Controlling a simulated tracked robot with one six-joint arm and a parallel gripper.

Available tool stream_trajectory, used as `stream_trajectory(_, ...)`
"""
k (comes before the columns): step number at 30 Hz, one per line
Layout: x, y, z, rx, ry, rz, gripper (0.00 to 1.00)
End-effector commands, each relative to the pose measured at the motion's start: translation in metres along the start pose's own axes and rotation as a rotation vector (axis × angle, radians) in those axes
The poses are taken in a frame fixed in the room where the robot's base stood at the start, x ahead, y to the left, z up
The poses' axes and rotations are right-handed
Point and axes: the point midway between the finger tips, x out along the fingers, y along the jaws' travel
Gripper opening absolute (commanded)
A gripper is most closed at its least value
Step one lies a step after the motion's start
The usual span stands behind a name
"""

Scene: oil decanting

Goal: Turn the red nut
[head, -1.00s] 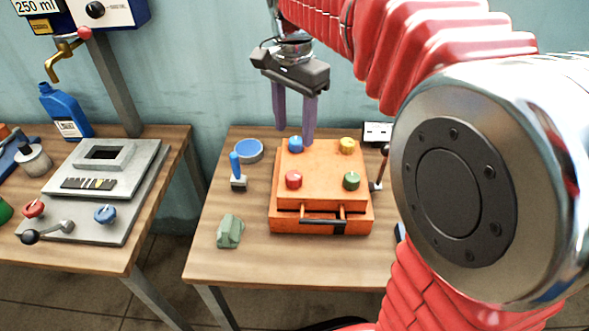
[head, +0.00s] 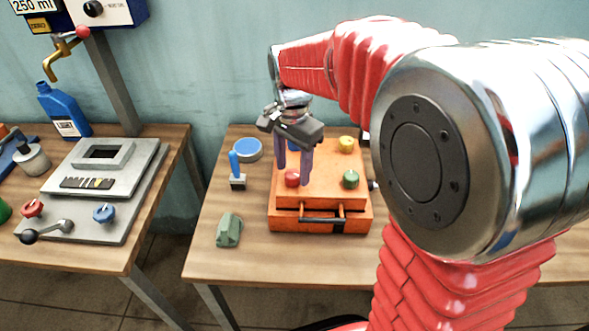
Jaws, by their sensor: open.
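The red nut (head: 291,179) is a round knob at the front left of the top of the orange box (head: 330,190). My gripper (head: 294,176) points down over the left part of the box, with its purple fingers open. Its fingertips are close to the red nut, one at the right front of it and the other toward the back left. I cannot tell whether they touch it. The blue nut (head: 293,147) at the back left is partly hidden behind the fingers.
A yellow nut (head: 346,144) and a green nut (head: 351,179) sit on the right of the box. A blue-handled tool (head: 235,165), a round blue-topped tin (head: 248,150) and a green block (head: 229,230) stand to the left. The wooden table's (head: 290,255) front strip is clear.

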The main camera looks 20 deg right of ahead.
Motion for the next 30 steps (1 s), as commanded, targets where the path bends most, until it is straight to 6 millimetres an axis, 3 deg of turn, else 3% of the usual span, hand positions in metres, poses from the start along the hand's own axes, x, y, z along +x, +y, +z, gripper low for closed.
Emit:
stream_trajectory(6, 0.0133, 0.0001, 0.0002, 0.0, 0.0, 0.0, 0.51)
stream_trajectory(14, 0.0138, -0.0001, 0.0002, -0.001, 0.0, -0.001, 0.51)
stream_trajectory(30, 0.0136, 0.0001, 0.0003, -0.001, 0.0, 0.0, 0.13)
